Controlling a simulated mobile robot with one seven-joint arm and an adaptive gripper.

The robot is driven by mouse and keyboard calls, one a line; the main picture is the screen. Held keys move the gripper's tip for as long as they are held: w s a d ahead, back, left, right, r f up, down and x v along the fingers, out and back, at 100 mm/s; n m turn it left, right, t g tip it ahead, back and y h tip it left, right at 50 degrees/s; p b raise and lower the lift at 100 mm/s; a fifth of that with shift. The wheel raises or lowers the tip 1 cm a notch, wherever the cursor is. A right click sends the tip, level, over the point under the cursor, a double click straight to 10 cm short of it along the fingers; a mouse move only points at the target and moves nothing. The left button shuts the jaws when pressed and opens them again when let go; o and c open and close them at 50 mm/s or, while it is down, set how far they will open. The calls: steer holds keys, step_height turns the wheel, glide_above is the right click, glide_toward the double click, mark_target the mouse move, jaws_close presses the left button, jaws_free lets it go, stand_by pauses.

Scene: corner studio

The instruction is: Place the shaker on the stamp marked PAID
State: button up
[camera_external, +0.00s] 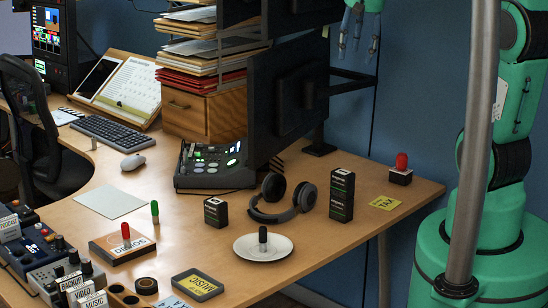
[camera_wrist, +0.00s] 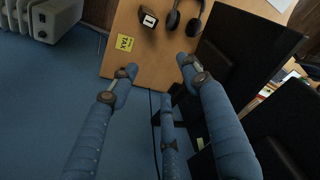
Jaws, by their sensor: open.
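I cannot read the word PAID on anything. A red-handled stamp-like object with a dark base (camera_external: 400,170) stands at the table's right end. My gripper (camera_external: 358,42) is open and empty, high above the table's far side at the top of the external view. In the wrist view its spread fingers (camera_wrist: 158,68) reach toward the table's end, with nothing between them.
Headphones (camera_external: 286,201), a tall black box (camera_external: 342,195), a smaller black box (camera_external: 215,211) and a yellow TAX note (camera_external: 385,202) lie on the right part of the table. The monitor (camera_external: 290,95) stands behind. Bare wood shows around the plate.

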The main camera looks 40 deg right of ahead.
steer(key=s+a+r+n+t+y, duration=0.1)
steer(key=s+a+r+n, duration=0.3)
steer(key=s+a, duration=1.3)
steer(key=shift+s+r+t, duration=0.15)
steer(key=shift+s+t, duration=0.75)
steer(key=shift+s, duration=0.45)
